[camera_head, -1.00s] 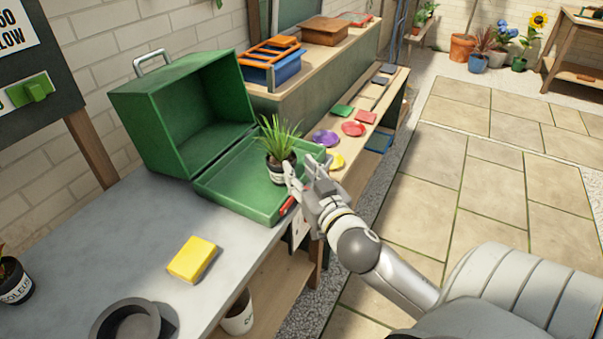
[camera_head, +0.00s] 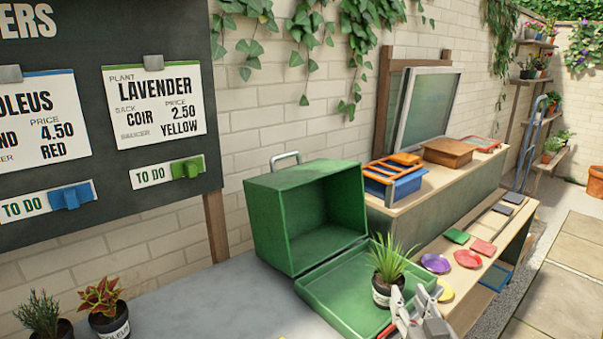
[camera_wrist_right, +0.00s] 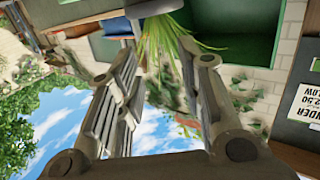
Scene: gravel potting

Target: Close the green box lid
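The green box (camera_head: 262,224) stands open on the grey bench, its deep hollow half upright with a metal handle on top. Its shallow green half (camera_head: 330,297) lies flat in front, joined along the lower edge. A grassy plant in a dark pot with a white label (camera_head: 381,292) stands upright in the shallow half. My right gripper (camera_head: 411,300) is beside this pot, at its right and near side. In the right wrist view the right gripper (camera_wrist_right: 168,62) has its fingers apart with nothing between them; leaves (camera_wrist_right: 172,50) and the pot (camera_wrist_right: 155,8) show beyond. My left gripper is out of view.
Two potted plants, one reddish (camera_head: 105,305) and one green (camera_head: 42,316), stand at the bench's left. A board with plant cards (camera_head: 155,95) is behind them. Right of the box, a shelf holds an orange rack (camera_head: 390,170) and coloured saucers (camera_head: 467,258).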

